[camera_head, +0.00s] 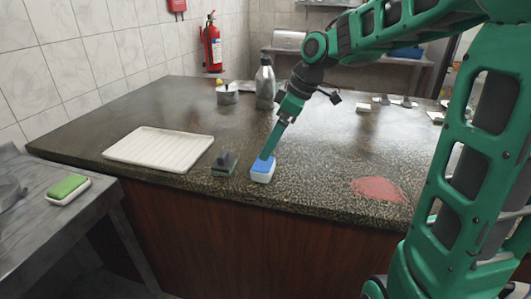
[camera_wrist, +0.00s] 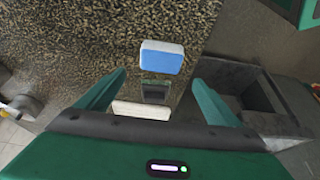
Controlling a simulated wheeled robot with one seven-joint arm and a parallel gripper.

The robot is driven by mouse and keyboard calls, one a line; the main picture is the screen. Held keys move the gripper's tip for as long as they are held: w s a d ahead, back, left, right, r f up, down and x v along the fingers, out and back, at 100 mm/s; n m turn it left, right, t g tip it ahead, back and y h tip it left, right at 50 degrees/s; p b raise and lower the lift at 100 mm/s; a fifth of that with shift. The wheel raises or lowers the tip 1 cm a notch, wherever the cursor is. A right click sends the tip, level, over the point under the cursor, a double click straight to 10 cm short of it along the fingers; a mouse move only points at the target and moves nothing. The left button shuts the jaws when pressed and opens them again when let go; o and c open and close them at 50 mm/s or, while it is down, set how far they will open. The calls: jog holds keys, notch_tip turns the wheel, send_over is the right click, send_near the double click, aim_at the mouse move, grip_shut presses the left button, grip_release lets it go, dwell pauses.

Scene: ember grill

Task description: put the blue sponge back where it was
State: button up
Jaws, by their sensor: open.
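The blue sponge (camera_head: 263,168), blue on top with a white lower part, lies on the dark speckled counter near its front edge. It also shows in the wrist view (camera_wrist: 161,57), ahead of my fingertips and between their lines. My gripper (camera_head: 270,145) points down just above and behind the sponge in the head view. In the wrist view my gripper (camera_wrist: 158,82) has its two green fingers spread wide with nothing between them. Whether a finger touches the sponge I cannot tell.
A dark grey block (camera_head: 224,163) stands just left of the sponge. A white ribbed tray (camera_head: 160,147) lies farther left. A green sponge (camera_head: 68,188) is on the grey side table. A red patch (camera_head: 379,189) marks the counter on the right. A bottle (camera_head: 265,85) and pot (camera_head: 227,94) stand behind.

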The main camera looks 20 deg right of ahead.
jog(key=s+d+f+m+g+h, duration=0.1)
jog(key=s+d+m, duration=0.4)
jog(key=s, duration=0.5)
jog(key=s+d+f+m+g+h, duration=0.1)
jog(key=s+d+f+m, duration=0.3)
jog(key=s, duration=0.6)
jog(key=s+d+f+m+g+h, duration=0.1)
jog(key=s+d+f+m, duration=0.1)
jog(key=s+d+m, duration=0.4)
jog(key=s+m, duration=0.2)
jog(key=s, duration=0.2)
jog(key=shift+d+f+h, duration=0.25)
jog(key=shift+f+h, duration=0.05)
jog(key=shift+w, duration=0.1)
